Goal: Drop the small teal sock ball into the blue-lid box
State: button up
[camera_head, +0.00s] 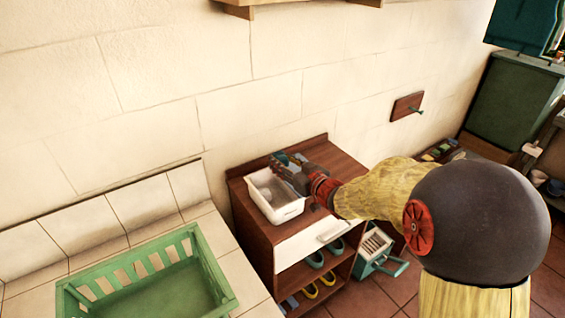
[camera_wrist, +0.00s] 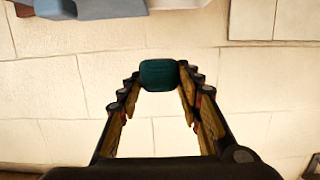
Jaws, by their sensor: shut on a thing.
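The small teal sock ball (camera_wrist: 158,75) is between my fingertips in the wrist view, with the pale wall behind it. My gripper (camera_wrist: 158,82) is shut on it. In the head view my gripper (camera_head: 290,171) reaches left over the back right part of a white open box (camera_head: 284,213) on a wooden cabinet. A small blue-teal patch shows by the fingertips there; I cannot tell whether it is the ball. The white box holds something greyish, partly hidden by my gripper. I cannot make out a blue lid on any box.
The wooden cabinet (camera_head: 343,162) has lower shelves with shoes (camera_head: 314,260). A green slatted basket (camera_head: 150,279) stands on the tiled counter at left. A green crate-like item (camera_head: 375,250) is on the floor. Blue and grey shapes (camera_wrist: 95,8) cross the wrist view's top left.

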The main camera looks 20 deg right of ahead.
notch_tip(320, 180, down, 4)
jog(key=b, duration=0.3)
jog(key=shift+d+f, duration=0.1)
jog(key=shift+f, duration=0.1)
jog(key=o, duration=1.1)
jog(key=shift+s, duration=0.1)
jog(key=v, duration=1.1)
jog(key=shift+s+d, duration=0.15)
jog(key=shift+s, duration=0.25)
